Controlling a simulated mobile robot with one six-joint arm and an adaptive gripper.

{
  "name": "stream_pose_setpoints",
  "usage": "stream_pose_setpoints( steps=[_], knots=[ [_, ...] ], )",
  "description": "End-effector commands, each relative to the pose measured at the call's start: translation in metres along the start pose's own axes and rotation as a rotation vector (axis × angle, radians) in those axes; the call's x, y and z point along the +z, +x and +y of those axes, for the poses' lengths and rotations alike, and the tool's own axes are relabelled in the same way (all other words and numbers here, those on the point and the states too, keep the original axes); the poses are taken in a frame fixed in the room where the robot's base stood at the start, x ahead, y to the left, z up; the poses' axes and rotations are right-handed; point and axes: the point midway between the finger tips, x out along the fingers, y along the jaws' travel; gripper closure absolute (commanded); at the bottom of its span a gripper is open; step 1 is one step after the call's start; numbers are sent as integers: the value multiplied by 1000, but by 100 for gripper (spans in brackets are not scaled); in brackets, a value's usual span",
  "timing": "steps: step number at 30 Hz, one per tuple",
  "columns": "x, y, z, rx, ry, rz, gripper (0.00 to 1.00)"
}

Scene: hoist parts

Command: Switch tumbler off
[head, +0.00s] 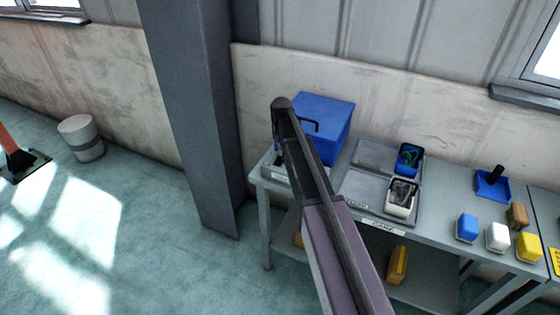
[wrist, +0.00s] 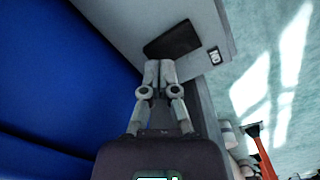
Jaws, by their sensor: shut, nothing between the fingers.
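In the wrist view my gripper (wrist: 159,66) has its two fingers together and empty. Its tips are at the near edge of a dark, flat, four-sided piece (wrist: 173,38) on a grey surface. This piece may be the tumbler; its on or off position cannot be told, and I cannot tell whether the tips touch it. A small light plate with dark marks (wrist: 214,56) is to its right. In the head view my arm reaches over the left end of the table, beside a blue box (head: 323,120) with a dark handle. The arm hides most of the spot below it.
The blue box fills the left of the wrist view. Grey trays (head: 358,190) with a blue device (head: 409,158) and a white device (head: 401,197) stand right of my arm. Several coloured blocks lie further right. A grey pillar (head: 190,110) stands left of the table.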

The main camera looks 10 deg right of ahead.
Motion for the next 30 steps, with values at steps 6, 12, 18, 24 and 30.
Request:
stream_pose_setpoints(
  steps=[6,12,18,24,30],
  knots=[
    [0,3,0,0,0,0,100],
    [0,5,0,0,0,0,100],
    [0,7,0,0,1,0,100],
    [0,9,0,0,1,0,100],
    [0,11,1,0,1,0,100]
  ],
)
